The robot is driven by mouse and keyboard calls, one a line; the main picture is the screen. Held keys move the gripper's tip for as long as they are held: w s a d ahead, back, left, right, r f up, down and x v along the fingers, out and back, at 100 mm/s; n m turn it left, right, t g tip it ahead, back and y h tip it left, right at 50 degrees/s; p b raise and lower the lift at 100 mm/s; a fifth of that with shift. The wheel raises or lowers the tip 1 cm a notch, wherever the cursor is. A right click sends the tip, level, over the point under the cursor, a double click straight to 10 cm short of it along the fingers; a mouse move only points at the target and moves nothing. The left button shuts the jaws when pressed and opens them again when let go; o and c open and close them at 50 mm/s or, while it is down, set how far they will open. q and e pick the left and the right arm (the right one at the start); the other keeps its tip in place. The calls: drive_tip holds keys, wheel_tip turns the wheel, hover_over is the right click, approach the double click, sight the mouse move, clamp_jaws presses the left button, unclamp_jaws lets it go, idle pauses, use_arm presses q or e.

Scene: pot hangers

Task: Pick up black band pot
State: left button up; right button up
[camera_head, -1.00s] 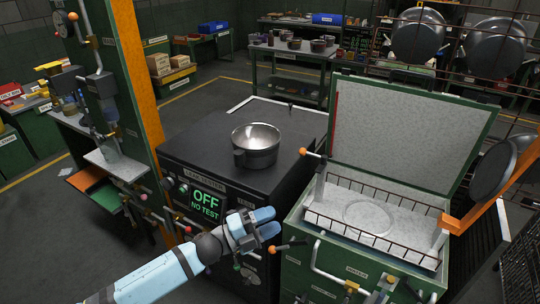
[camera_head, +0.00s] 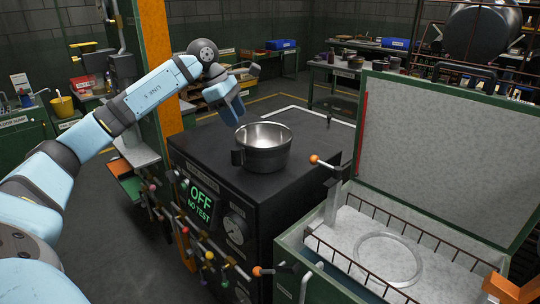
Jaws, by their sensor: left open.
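The black band pot (camera_head: 268,158) stands upright on top of the black leak tester (camera_head: 325,150). It has a bright steel inside, a dark outer band and a dark handle block on its left side. My left gripper (camera_head: 240,95) is open and empty, above and to the left of the pot, near its far-left rim. It looks apart from the pot, with its fingers angled down. My right gripper is not in view.
An orange-knobbed lever (camera_head: 314,159) stands near the pot. A green-orange post (camera_head: 156,75) rises at left.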

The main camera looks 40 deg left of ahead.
sight(251, 146)
use_arm(q)
drive_tip(key=x, duration=0.8)
drive_tip(key=shift+f, duration=0.2)
drive_tip(key=x, duration=0.5)
drive_tip(key=shift+w+a+b, duration=0.2)
drive_tip(key=shift+b, duration=0.15)
clamp_jaws()
drive_tip(key=shift+r, duration=0.1)
idle(0.5)
